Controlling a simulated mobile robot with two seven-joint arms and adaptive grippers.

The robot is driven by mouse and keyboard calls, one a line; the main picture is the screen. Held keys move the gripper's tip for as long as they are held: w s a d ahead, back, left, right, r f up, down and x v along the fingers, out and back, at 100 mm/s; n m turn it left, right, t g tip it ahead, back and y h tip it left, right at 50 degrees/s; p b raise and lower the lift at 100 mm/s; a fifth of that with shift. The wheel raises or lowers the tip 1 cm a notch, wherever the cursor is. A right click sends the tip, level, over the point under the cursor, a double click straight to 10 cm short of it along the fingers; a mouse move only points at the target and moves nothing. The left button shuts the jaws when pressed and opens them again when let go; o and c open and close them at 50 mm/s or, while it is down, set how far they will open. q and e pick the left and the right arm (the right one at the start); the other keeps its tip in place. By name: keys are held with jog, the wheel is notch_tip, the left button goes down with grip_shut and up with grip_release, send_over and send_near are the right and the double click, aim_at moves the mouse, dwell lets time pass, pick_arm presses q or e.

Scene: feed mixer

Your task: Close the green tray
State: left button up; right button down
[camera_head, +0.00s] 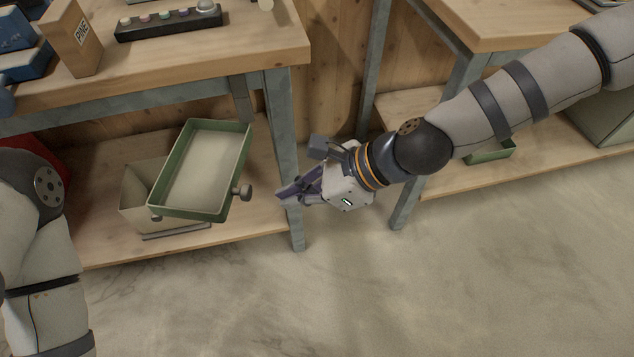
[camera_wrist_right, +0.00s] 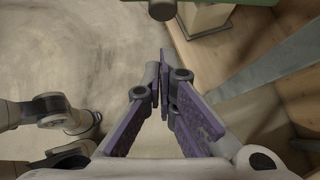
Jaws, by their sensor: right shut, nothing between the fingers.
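The green tray (camera_head: 236,170) is a shallow tray with a pale inside, tilted above a pale box (camera_head: 133,190) under the left workbench. It stands open, its inside facing me. A round grey knob (camera_head: 242,192) sticks out at its right side and another sits at its lower left corner. My right gripper (camera_head: 282,196) is shut and empty, to the right of the tray and apart from it. In the right wrist view the shut fingers (camera_wrist_right: 163,60) point towards the green edge (camera_wrist_right: 200,2) and a knob (camera_wrist_right: 162,9) at the top. My left arm shows at the left; its gripper is out of view.
The left workbench (camera_head: 180,88) has a grey leg (camera_head: 284,150) beside my right gripper. Its wooden lower shelf (camera_head: 110,245) carries the box. A second bench (camera_head: 500,25) stands at right with another green tray (camera_head: 490,153) below. The floor in front is clear.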

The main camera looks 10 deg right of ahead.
pick_arm(q)
jog(key=shift+w, duration=0.1)
pick_arm(e)
jog(key=a, duration=0.1)
jog(key=w+a, duration=0.1)
jog(key=a, duration=0.1)
jog(key=shift+w+a+r, duration=0.1)
jog(key=shift+w+a, duration=0.05)
jog(key=shift+a, duration=0.1)
pick_arm(q)
jog(key=shift+r, duration=0.1)
pick_arm(e)
jog(key=shift+a, duration=0.1)
